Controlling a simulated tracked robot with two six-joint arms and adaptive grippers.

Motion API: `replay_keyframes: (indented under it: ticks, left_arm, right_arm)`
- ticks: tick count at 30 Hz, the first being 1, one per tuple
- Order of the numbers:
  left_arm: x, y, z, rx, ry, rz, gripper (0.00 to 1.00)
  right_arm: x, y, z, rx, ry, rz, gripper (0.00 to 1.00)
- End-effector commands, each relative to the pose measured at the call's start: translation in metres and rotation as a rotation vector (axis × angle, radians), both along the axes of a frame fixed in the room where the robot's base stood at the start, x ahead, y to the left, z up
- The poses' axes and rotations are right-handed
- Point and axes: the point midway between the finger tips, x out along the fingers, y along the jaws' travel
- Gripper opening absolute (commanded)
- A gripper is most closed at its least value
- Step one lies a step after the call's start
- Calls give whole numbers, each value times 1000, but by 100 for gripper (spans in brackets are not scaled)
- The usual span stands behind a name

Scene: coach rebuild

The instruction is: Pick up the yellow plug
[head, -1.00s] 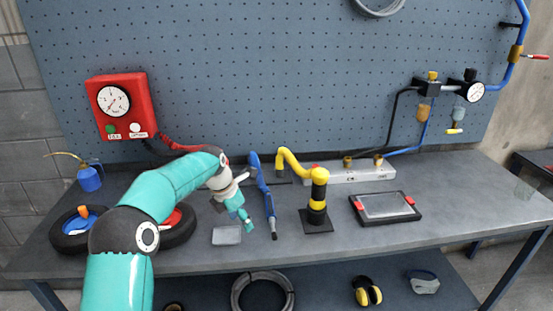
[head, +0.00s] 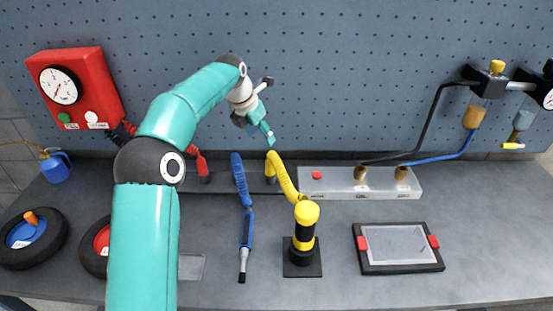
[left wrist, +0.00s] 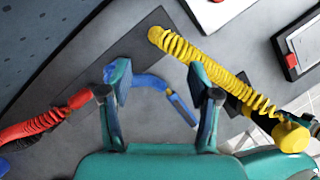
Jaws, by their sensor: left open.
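The yellow plug (head: 271,158) is at the upper end of a yellow coiled hose (head: 286,186), at the back of the bench. The hose runs to a yellow and black post (head: 305,222). In the left wrist view the plug (left wrist: 156,35) is beyond the fingertips, at the end of a dark strip (left wrist: 100,72). My left gripper (head: 268,108) is open and empty. In the head view it appears just above the plug, apart from it. In the left wrist view a blue hose (left wrist: 150,81) shows between the fingers (left wrist: 157,82), below them. My right gripper is out of view.
A red coiled hose (left wrist: 38,123) lies left of the blue one. A grey manifold block (head: 340,182) with brass fittings stands right of the yellow hose. A black tray with red clips (head: 398,268) lies at the front right. A pegboard (head: 370,70) rises behind.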

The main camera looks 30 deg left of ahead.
Motion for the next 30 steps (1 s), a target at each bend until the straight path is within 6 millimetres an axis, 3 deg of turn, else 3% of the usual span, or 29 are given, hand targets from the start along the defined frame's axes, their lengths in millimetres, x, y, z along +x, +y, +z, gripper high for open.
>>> replay_keyframes:
  ticks: [15, 23, 30]
  left_arm:
    - [30, 4, -88, -1, 4, 15, 62]
    - [37, 4, -106, -1, 2, 16, 62]
    - [43, 4, -132, -2, 5, 16, 62]
  right_arm:
    - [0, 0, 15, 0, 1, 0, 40]
    - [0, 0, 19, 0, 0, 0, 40]
    - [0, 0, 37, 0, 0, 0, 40]
